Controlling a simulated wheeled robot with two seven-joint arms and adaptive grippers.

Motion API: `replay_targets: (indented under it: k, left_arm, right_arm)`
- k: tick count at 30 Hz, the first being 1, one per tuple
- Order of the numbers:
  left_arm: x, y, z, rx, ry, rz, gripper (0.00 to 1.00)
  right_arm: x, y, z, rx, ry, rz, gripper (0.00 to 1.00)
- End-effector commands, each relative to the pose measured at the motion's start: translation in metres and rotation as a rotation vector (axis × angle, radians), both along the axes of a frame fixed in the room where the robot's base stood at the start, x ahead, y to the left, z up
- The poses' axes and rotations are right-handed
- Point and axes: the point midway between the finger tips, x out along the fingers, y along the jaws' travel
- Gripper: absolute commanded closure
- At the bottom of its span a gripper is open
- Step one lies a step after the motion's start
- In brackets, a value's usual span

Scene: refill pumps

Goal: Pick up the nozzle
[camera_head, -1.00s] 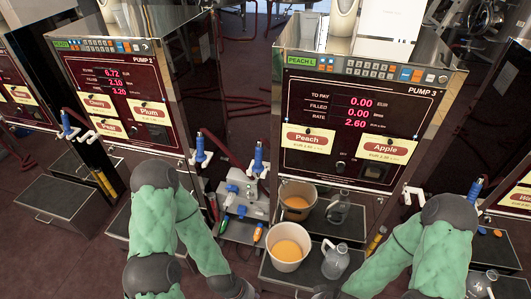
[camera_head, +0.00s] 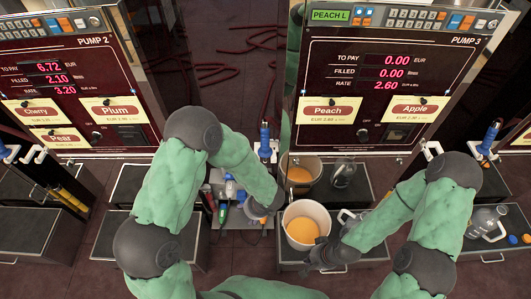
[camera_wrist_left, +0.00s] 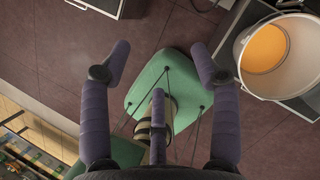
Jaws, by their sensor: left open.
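A blue-handled nozzle (camera_head: 265,143) hangs upright in a white holder to the left of Pump 3. Another blue-handled nozzle (camera_head: 490,136) hangs on the right side of Pump 3. My left gripper (camera_head: 263,207) is low between Pump 2 and Pump 3, below the first nozzle and apart from it, just left of the white bucket. In the left wrist view its fingers (camera_wrist_left: 160,62) are spread and empty above the floor, with no nozzle in sight. My right gripper (camera_head: 326,256) is beside the bucket's lower right; its fingers are too dark and small to read.
The white bucket (camera_head: 306,208) with orange liquid stands on a dark step before Pump 3; it also shows in the left wrist view (camera_wrist_left: 292,88). A glass jug (camera_head: 352,218) is beside it, partly hidden. Coloured tools (camera_head: 222,212) lie left of my left gripper.

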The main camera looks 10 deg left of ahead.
Motion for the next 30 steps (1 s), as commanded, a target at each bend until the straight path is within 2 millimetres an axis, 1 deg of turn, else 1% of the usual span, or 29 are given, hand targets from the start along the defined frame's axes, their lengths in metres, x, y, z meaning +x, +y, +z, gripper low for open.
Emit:
replay_targets:
  k: [1,2,3,5,6,9,12,13,16,24,30]
  left_arm:
    - [0.030,-0.001,0.012,0.080,-0.077,-0.127,0.38]
    - [0.046,-0.002,0.021,0.128,-0.121,-0.197,0.38]
    - [0.067,-0.004,0.035,0.195,-0.179,-0.281,0.38]
    - [0.094,-0.011,0.058,0.286,-0.267,-0.390,0.38]
    - [0.110,-0.017,0.073,0.340,-0.320,-0.451,0.38]
    - [0.138,-0.031,0.107,0.453,-0.435,-0.558,0.38]
    - [0.152,-0.042,0.130,0.524,-0.510,-0.619,0.38]
    - [0.155,-0.044,0.134,0.538,-0.525,-0.630,0.38]
    - [0.165,-0.045,0.140,0.561,-0.549,-0.646,0.38]
    - [0.197,-0.029,0.125,0.563,-0.550,-0.646,0.38]
    - [0.207,-0.024,0.122,0.562,-0.550,-0.647,0.38]
  right_arm:
    - [0.000,0.000,-0.008,0.000,0.000,0.000,1.00]
    - [0.000,0.000,-0.010,0.000,0.000,0.000,1.00]
    - [0.000,0.000,-0.013,0.000,0.000,0.001,1.00]
    - [0.000,0.000,-0.016,0.000,0.000,0.001,1.00]
    - [0.000,0.000,-0.018,0.000,0.000,0.001,1.00]
    - [0.000,0.000,-0.022,0.000,0.000,0.001,1.00]
    - [0.000,0.000,-0.024,0.000,0.000,0.001,1.00]
    - [0.000,0.000,-0.024,0.000,0.000,0.001,1.00]
    - [0.000,0.000,-0.027,0.000,0.000,0.001,1.00]
    - [0.000,0.000,-0.037,0.000,0.000,0.001,1.00]
    - [0.000,0.000,-0.039,0.000,0.000,0.001,1.00]
